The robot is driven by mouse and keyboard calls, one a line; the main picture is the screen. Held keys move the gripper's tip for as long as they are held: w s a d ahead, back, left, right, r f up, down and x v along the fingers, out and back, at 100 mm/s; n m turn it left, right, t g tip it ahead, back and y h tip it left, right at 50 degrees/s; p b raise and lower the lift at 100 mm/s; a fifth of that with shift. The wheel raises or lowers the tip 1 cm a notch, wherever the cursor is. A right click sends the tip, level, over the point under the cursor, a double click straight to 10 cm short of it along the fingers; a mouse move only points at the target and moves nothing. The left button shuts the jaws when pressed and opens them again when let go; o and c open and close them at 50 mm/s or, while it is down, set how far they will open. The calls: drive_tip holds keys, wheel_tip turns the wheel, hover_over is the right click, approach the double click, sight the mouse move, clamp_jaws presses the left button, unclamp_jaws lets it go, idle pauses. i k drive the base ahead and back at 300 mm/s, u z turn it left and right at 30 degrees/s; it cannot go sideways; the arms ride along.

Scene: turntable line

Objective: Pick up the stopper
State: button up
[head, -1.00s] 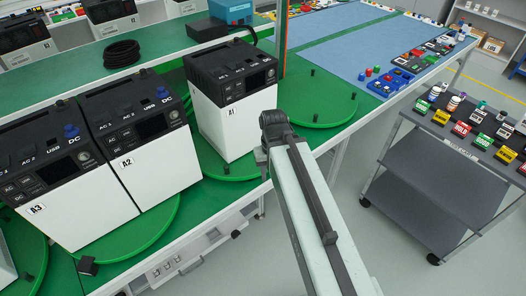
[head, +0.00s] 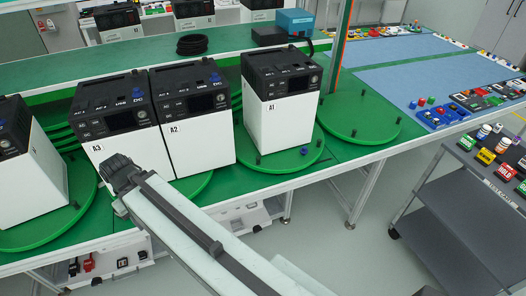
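A small round blue piece (head: 304,151), most likely the stopper, lies on the green turntable (head: 290,166) to the right of the white and black unit A1 (head: 281,100). Similar blue caps sit on top of unit A2 (head: 215,78) and unit A3 (head: 137,94). My gripper (head: 122,171) is at the end of my arm, in front of A3 in the picture and well left of the blue piece. Its fingers are too dark and small to tell whether they are open.
An empty green turntable (head: 362,122) with short black pegs is on the right. A black cable coil (head: 192,44) and a blue box (head: 295,20) are on the back shelf. A grey cart (head: 455,225) with small colored items stands at the right; the floor between is clear.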

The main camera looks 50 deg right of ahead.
sight(304, 150)
drive_tip(key=u, duration=0.1)
drive_tip(key=k, duration=1.05)
drive_tip(key=z, duration=0.5)
drive_tip(key=i, duration=1.55)
drive_tip(key=u, duration=0.05)
